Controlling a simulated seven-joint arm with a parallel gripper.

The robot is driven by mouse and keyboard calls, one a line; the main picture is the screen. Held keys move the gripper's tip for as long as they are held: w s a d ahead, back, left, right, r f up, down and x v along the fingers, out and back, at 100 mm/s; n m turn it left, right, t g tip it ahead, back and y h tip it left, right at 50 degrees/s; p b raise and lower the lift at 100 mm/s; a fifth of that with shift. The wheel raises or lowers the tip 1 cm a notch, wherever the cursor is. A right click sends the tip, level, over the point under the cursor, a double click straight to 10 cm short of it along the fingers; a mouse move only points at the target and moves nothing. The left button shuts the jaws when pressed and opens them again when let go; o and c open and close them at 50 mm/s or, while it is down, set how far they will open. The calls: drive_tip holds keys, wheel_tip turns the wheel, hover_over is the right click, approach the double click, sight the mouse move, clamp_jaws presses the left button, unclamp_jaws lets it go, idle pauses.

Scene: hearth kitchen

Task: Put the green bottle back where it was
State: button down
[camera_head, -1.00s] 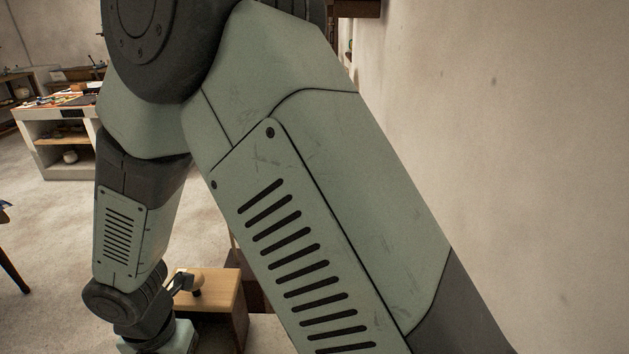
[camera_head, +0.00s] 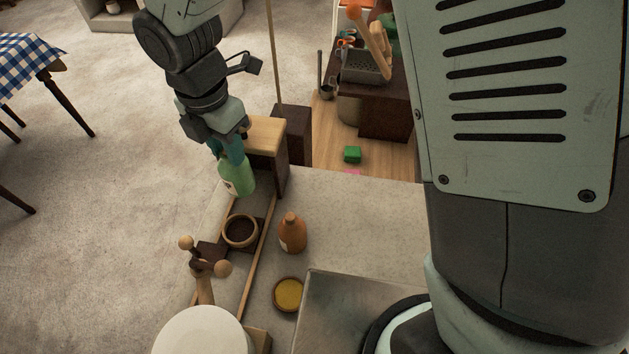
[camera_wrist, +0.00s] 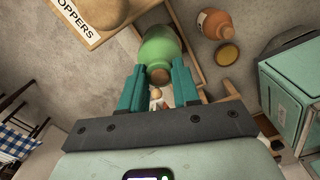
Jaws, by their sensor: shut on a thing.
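The green bottle (camera_head: 238,178) has a pale label and hangs upright or nearly so below my gripper (camera_head: 231,150) in the head view. My gripper is shut on its upper part. In the wrist view the green bottle (camera_wrist: 159,50) sits between the two teal fingers of my gripper (camera_wrist: 160,82), its brown stopper toward the camera. In the head view the bottle is near the far end of a wooden rack (camera_head: 262,250) on the counter. I cannot tell whether its base touches anything.
An orange-brown bottle (camera_head: 292,234) and a small bowl of yellow stuff (camera_head: 288,293) stand right of the rack. A dark round bowl (camera_head: 240,231) and a wooden knobbed piece (camera_head: 204,265) are in the rack. A wooden box (camera_head: 268,140) stands just beyond, labelled "OPPERS" in the wrist view.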

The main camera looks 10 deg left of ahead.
wheel_tip(320, 180, up, 8)
drive_tip(key=w+d+m, duration=0.2)
drive_tip(key=w+m, duration=0.1)
drive_tip(key=m, duration=0.1)
drive_tip(key=w+d+r+m, duration=0.3)
drive_tip(key=w+d+m, duration=0.5)
drive_tip(key=d+m, duration=0.4)
wheel_tip(320, 180, down, 23)
drive_tip(key=a+n, duration=0.1)
drive_tip(key=n, duration=1.4)
drive_tip(key=shift+s+f+n, duration=0.2)
drive_tip(key=shift+s+n, duration=0.1)
drive_tip(key=c, duration=0.8)
unclamp_jaws()
drive_tip(key=shift+f, duration=0.15)
